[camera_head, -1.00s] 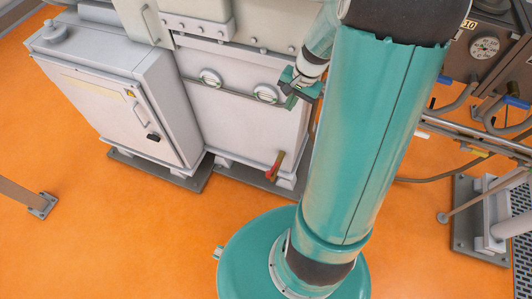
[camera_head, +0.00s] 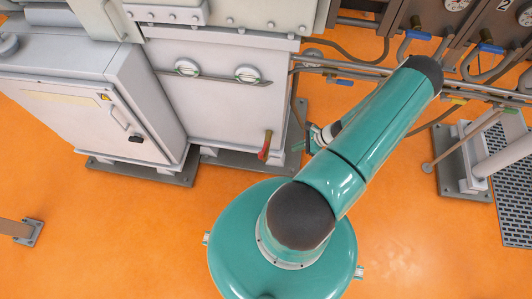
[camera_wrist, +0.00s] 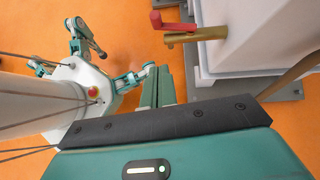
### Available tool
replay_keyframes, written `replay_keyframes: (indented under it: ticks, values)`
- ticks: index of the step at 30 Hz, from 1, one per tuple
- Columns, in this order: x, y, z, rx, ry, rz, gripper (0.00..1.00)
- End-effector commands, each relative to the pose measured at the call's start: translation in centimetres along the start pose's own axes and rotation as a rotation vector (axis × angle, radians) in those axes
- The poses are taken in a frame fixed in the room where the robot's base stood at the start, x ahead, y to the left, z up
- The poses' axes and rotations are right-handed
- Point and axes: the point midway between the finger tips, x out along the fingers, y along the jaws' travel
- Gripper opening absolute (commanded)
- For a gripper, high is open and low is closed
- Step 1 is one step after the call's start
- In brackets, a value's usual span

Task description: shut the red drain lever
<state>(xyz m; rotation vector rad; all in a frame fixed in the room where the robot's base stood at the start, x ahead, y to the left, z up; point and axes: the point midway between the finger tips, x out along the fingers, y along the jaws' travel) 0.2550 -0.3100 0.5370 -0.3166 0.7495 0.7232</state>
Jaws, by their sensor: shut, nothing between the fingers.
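The red drain lever (camera_head: 265,144) is on a brass fitting low on the front of the grey-white cabinet (camera_head: 215,110). In the wrist view the red lever (camera_wrist: 176,20) shows at the top, beside the brass pipe (camera_wrist: 196,36). My gripper (camera_head: 308,142) is to the right of the lever in the head view, apart from it and partly hidden by my arm. In the wrist view my gripper's green fingers (camera_wrist: 155,74) are together and empty, below and a little left of the lever.
A grey control box (camera_head: 100,110) stands left of the cabinet. Pipes with blue handles (camera_head: 491,48) run at the upper right, above a bracketed post (camera_head: 470,155). The orange floor (camera_head: 140,225) before the cabinet is clear. A brown bar (camera_wrist: 290,76) shows at the right.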

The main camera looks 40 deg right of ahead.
Motion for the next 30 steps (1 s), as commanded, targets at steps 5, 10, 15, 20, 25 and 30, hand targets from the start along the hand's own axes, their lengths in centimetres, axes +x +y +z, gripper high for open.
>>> replay_keyframes:
  ticks: [5, 10, 15, 20, 25, 30]
  values:
    - [0.3, 0.3, -0.7, 0.03, -0.012, -0.014, 0.0]
    - [0.2, 0.3, -0.8, 0.027, -0.011, -0.012, 0.0]
    - [0.7, 0.3, -0.8, 0.027, -0.012, -0.01, 0.0]
    - [2.9, 0.4, -0.6, 0.028, -0.014, -0.009, 0.0]
    - [6.4, 0.4, -0.5, 0.027, -0.014, -0.008, 0.0]
    - [9.8, 0.3, -0.4, 0.027, -0.014, -0.008, 0.0]
